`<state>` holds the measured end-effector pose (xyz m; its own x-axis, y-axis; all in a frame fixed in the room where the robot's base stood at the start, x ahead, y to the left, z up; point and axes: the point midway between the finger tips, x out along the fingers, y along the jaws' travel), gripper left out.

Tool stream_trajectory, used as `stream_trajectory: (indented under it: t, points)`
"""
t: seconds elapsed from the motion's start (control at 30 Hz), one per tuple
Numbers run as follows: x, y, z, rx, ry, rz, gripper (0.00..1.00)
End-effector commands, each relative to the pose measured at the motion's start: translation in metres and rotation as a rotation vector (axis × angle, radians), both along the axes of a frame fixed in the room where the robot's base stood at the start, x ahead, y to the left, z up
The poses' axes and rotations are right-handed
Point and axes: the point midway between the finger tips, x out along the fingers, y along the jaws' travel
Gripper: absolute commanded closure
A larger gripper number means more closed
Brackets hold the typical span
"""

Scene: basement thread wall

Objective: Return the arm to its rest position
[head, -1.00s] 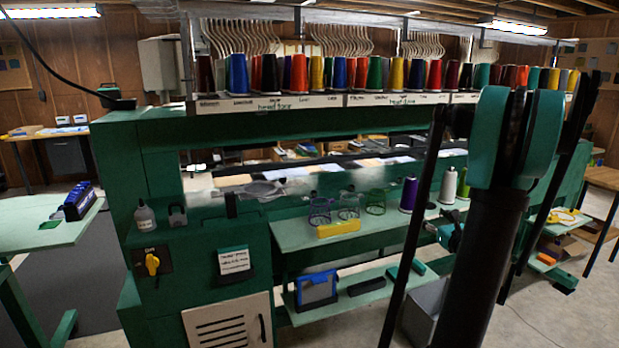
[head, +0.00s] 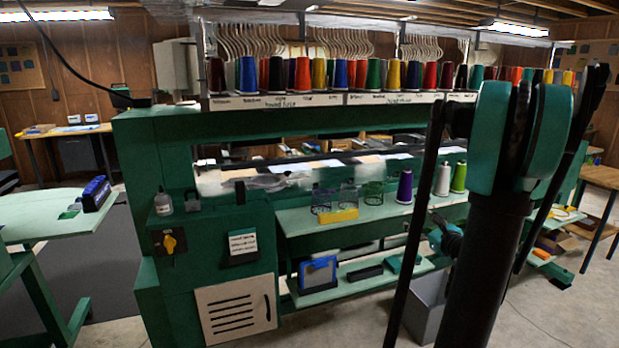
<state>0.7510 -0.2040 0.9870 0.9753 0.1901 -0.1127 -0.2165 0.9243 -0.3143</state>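My arm stands at the right of the head view, its thick black link rising to a joint with teal caps. Thin black bars run on both sides of it. A small teal and black part shows behind the link, partly hidden; I cannot tell what it is. I cannot make out my gripper or its fingers in this view. No held object shows.
A green machine (head: 215,215) with rows of thread cones fills the middle. Its shelf carries a purple cone (head: 405,187) and a yellow block (head: 338,215). A grey bin (head: 428,305) stands below. A side table (head: 45,215) is at left. Some concrete floor is open.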

Motion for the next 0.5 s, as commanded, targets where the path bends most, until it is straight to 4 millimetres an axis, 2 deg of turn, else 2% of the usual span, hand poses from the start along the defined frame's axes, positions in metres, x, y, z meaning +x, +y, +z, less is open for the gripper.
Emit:
stream_trajectory:
  t: [0.27,0.37,0.5]
  points:
    - [-0.023,0.077,-0.026,-0.400,0.080,0.211,0.32]
    - [-0.042,0.110,-0.041,-0.611,0.107,0.335,0.32]
    - [-0.089,0.160,-0.074,-1.016,0.132,0.602,0.32]
